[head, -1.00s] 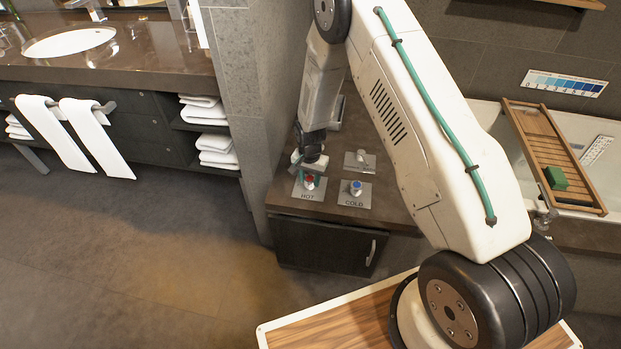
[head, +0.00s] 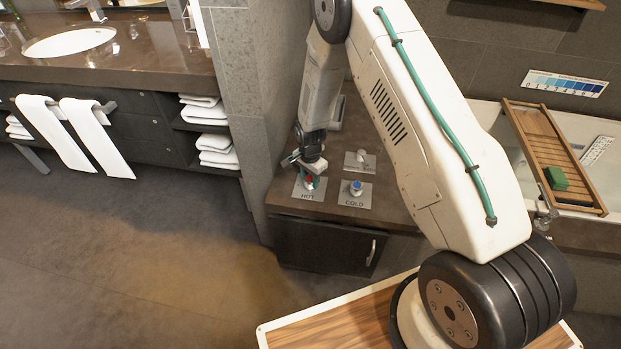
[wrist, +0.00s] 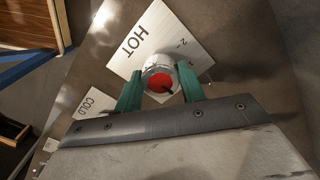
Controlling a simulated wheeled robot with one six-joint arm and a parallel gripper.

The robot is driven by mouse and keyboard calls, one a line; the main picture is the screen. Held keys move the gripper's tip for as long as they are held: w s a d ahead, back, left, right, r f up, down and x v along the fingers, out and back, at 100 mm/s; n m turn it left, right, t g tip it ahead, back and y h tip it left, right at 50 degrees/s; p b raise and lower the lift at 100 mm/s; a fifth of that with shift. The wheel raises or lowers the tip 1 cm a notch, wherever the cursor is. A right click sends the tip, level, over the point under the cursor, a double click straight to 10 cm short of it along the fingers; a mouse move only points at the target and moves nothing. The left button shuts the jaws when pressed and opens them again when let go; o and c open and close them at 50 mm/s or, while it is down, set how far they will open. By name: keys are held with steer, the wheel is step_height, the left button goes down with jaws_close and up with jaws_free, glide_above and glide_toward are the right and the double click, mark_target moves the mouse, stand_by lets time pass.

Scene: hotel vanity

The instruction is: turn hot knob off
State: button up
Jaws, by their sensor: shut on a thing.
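The hot knob (head: 309,181) is a round metal knob with a red top, on a plate marked HOT (head: 307,196) on the small counter. In the wrist view the red-topped knob (wrist: 161,80) sits between the two green fingers of my gripper (wrist: 160,88), which is shut on it. A dark pointer mark on its top points to the lower right in that view. In the head view my gripper (head: 306,170) comes down over the knob and hides part of it.
The cold knob (head: 356,186), with a blue top, stands close to the right on its own plate. Behind it is a third small plate with a metal fitting (head: 360,157). A tiled wall (head: 240,110) rises left of the counter. A bathtub with a wooden tray (head: 540,150) is at the right.

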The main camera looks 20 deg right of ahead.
mark_target(311, 179)
steer(key=shift+s, duration=0.1)
steer(key=o, duration=1)
steer(key=shift+d, duration=0.1)
steer(key=shift+r, duration=0.1)
steer(key=shift+r, duration=0.35)
step_height(311, 179, up, 7)
